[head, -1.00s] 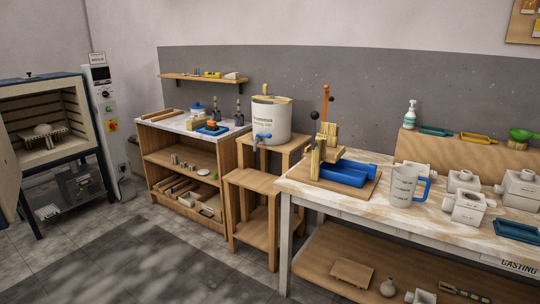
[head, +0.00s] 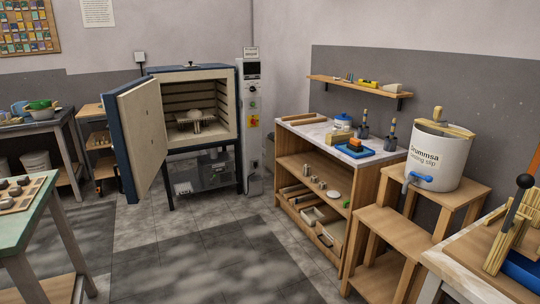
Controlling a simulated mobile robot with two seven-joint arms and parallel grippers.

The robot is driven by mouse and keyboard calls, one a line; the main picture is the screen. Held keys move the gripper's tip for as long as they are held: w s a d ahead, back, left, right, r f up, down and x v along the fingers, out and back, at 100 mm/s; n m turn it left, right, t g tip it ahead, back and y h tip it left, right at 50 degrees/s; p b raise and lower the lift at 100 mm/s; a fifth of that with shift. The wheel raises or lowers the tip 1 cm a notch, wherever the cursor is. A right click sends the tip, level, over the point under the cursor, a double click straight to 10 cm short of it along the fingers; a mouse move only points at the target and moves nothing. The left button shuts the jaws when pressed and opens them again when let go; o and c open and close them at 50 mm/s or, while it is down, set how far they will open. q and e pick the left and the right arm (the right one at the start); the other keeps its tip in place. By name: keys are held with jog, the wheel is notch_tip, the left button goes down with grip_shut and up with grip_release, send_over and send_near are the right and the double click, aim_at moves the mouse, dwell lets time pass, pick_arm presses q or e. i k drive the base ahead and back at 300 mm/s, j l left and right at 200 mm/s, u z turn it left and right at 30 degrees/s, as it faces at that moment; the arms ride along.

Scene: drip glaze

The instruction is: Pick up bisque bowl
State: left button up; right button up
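A pale rounded piece (head: 195,114), which looks like the bisque bowl turned upside down, sits on a small shelf (head: 197,126) inside the open kiln (head: 191,84) in the head view. It is small and far off, so its exact form is hard to tell. The kiln door (head: 142,138) stands swung open to the left. Neither of my grippers shows in the view.
A wooden cabinet (head: 318,165) with tools on its top stands right of the kiln. A slip bucket (head: 437,155) rests on a wooden stand. A green-topped table (head: 28,215) is at the left edge. The tiled floor before the kiln is clear.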

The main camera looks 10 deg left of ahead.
aim_at(194, 114)
jog(key=i+j+u, duration=0.3)
jog(key=i, duration=0.4)
jog(key=i+u, duration=0.35)
jog(key=i, duration=0.35)
jog(key=i+l+z, duration=0.15)
jog(key=i, duration=1.5)
jog(key=i+l+u, duration=0.2)
jog(key=i+u, duration=0.15)
jog(key=i, duration=0.2)
jog(key=i+l+u, duration=0.3)
jog(key=i, duration=0.2)
jog(key=i+l+z, duration=0.1)
jog(key=i, duration=0.3)
jog(key=i+l+z, duration=0.1)
jog(key=i+l, duration=0.15)
jog(key=i, duration=0.2)
